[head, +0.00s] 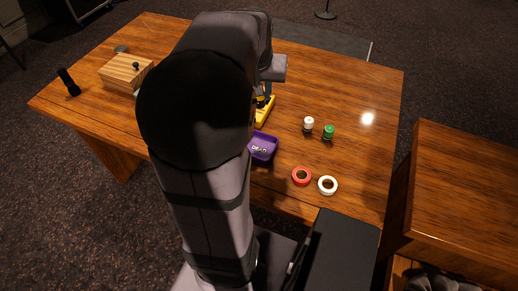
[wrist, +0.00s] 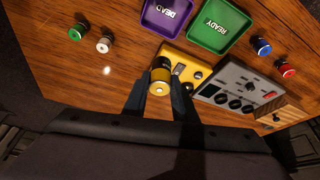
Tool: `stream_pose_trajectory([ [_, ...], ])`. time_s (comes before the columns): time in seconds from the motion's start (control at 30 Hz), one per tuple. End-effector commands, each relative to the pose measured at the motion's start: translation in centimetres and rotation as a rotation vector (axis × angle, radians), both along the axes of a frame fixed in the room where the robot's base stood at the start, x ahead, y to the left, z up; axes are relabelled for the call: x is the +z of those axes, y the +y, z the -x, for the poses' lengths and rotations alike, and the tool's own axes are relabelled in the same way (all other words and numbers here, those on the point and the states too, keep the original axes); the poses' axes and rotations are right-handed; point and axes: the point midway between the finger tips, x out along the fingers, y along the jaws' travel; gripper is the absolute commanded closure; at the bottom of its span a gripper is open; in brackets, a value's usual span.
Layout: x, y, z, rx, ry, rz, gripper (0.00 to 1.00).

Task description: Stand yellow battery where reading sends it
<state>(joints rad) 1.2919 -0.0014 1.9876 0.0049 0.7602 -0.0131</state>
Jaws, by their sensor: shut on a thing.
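My gripper (wrist: 160,96) is shut on the yellow battery (wrist: 160,76), which has a dark band and a pale metal end toward the camera. The battery is at the left end of a yellow tester (wrist: 200,66); I cannot tell whether it touches it. The tester's reading is not legible. A purple tray (wrist: 168,14) marked DEAD and a green tray (wrist: 218,24) marked READY lie beyond it. In the head view the purple tray (head: 263,147) and part of the tester (head: 265,109) show; my arm hides the green tray.
White (head: 308,124) and green (head: 328,132) batteries stand right of the tester. Red (head: 301,176) and white (head: 327,185) tape rolls lie near the front edge. In the wrist view, blue (wrist: 262,46) and red (wrist: 285,68) batteries and a grey mixer (wrist: 238,90) are at right.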

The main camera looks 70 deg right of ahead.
Motion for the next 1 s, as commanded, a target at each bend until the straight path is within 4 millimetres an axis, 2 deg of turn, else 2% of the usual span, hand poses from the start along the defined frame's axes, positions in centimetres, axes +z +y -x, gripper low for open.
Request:
stream_pose_trajectory([
  [0.1,-2.7,2.0,0.7,-0.011,0.001,-0.003,1.00],
  [0.33,-6.0,4.3,1.5,-0.036,0.000,-0.003,1.00],
  [0.5,-5.8,3.3,1.2,-0.073,0.000,0.001,1.00],
  [0.77,-6.1,3.3,1.2,-0.092,0.000,-0.002,1.00],
  [1.0,-9.4,3.3,1.3,-0.090,0.002,-0.007,1.00],
])
